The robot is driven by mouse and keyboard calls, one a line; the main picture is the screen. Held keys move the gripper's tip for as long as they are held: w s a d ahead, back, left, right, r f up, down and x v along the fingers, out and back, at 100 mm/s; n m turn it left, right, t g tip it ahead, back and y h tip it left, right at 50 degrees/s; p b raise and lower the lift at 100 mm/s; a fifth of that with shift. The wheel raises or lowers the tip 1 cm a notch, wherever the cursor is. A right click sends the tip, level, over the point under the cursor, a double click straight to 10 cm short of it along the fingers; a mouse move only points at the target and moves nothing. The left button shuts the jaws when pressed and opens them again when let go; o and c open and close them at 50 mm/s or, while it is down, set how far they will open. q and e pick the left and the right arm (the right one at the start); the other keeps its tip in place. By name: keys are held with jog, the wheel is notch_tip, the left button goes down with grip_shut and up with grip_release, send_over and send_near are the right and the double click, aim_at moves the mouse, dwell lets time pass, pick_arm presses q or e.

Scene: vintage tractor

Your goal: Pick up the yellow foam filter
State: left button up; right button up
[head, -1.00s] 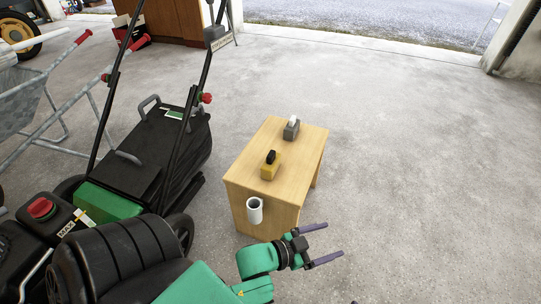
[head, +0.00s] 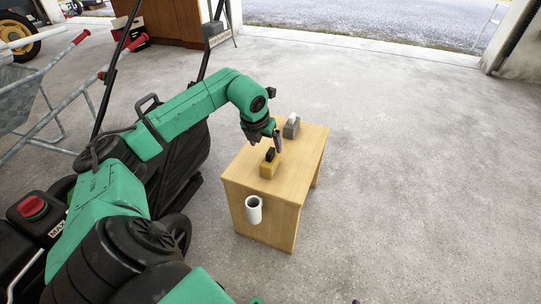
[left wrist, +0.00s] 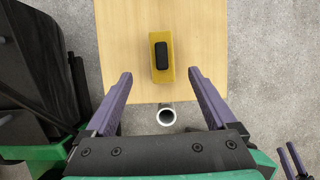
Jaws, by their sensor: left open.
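The yellow foam filter (head: 268,171) is a small yellow block with a black piece on top. It sits on the light wooden table (head: 236,180). In the left wrist view the filter (left wrist: 161,77) shows from above, near the table's near edge. My left gripper (head: 276,141) is above and just behind the filter in the head view. Its two purple fingers are spread wide and empty in the left wrist view (left wrist: 160,75), apart from the filter. My right gripper (left wrist: 291,158) shows only partly at the lower right there; its opening is unclear.
A grey block with a white top (head: 291,129) stands farther back on the table. A green and black lawn mower (head: 182,165) stands close on the left. The floor to the right is clear.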

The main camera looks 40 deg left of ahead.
aim_at(269, 153)
pick_arm(q)
jog(key=b+x, duration=0.3)
jog(key=x, duration=0.6)
jog(key=shift+d, duration=0.2)
pick_arm(e)
jog(key=shift+m+t, duration=0.3)
jog(key=shift+t, duration=0.1)
notch_tip(269, 153, down, 4)
pick_arm(q)
jog(key=shift+r, duration=0.1)
grip_shut()
